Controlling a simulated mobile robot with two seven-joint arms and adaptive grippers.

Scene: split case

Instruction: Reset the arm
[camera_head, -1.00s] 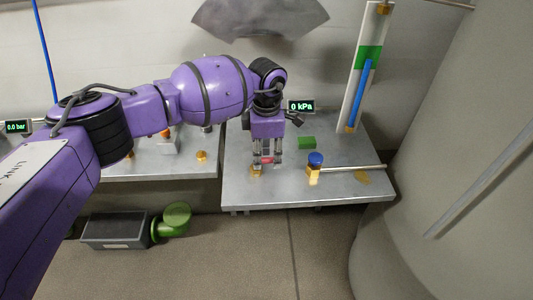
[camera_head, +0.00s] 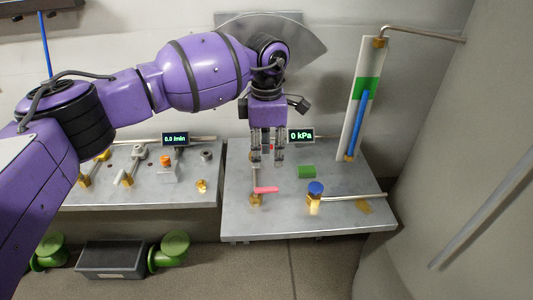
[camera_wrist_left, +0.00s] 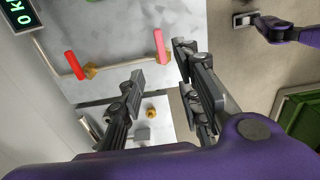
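My left gripper (camera_head: 267,162) hangs fingers down over the right-hand metal panel (camera_head: 290,218). Its fingers are apart with nothing between them. A valve with a pink-red handle (camera_head: 266,190) on a brass body (camera_head: 255,201) stands just below the fingertips, clear of them. In the left wrist view the pink handle (camera_wrist_left: 159,45) shows beside the right finger, and a second red handle (camera_wrist_left: 73,65) lies farther left. A purple arm part with a dark end (camera_wrist_left: 268,27) shows at the upper right there; its finger state is not readable.
A blue-knobbed brass valve (camera_head: 315,189) and a green block (camera_head: 307,172) are right of the gripper. A gauge with a blue column (camera_head: 360,110) stands at the back right. The display (camera_head: 301,135) reads 0 kPa. A grey crate (camera_head: 112,261) is on the floor.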

